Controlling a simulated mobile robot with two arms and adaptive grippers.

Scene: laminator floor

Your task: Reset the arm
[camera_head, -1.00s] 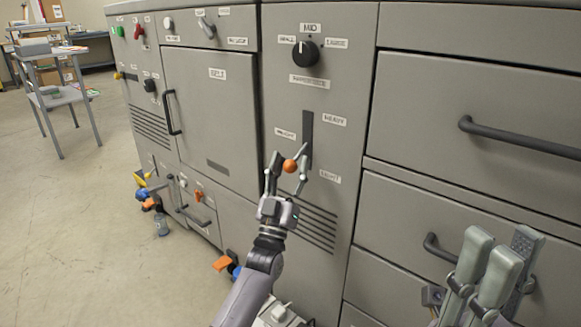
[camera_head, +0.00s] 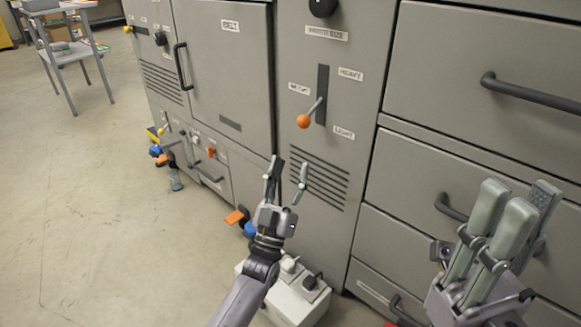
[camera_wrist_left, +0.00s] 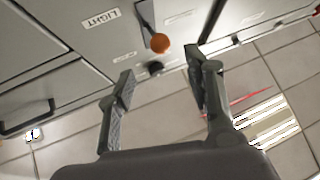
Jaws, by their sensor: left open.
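My left gripper (camera_head: 284,180) is open and empty in front of the vents of the grey laminator panel, below the weight lever. Its two open fingers also show in the left wrist view (camera_wrist_left: 165,90). The lever's orange ball (camera_head: 304,121) stands on a short rod out of a dark vertical slot, between the HEAVY and LIGHT labels, apart from the fingers. The ball also shows beyond the fingertips in the left wrist view (camera_wrist_left: 160,42). My right gripper (camera_head: 500,235) is at the lower right, in front of the drawers; its finger gap is unclear.
A belt door (camera_head: 225,75) with a dark handle is left of the lever panel. Drawers with dark handles (camera_head: 530,92) are on the right. A white box (camera_head: 298,300) stands on the floor below my left gripper. Open floor (camera_head: 90,200) lies left, with a grey cart (camera_head: 70,55) behind.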

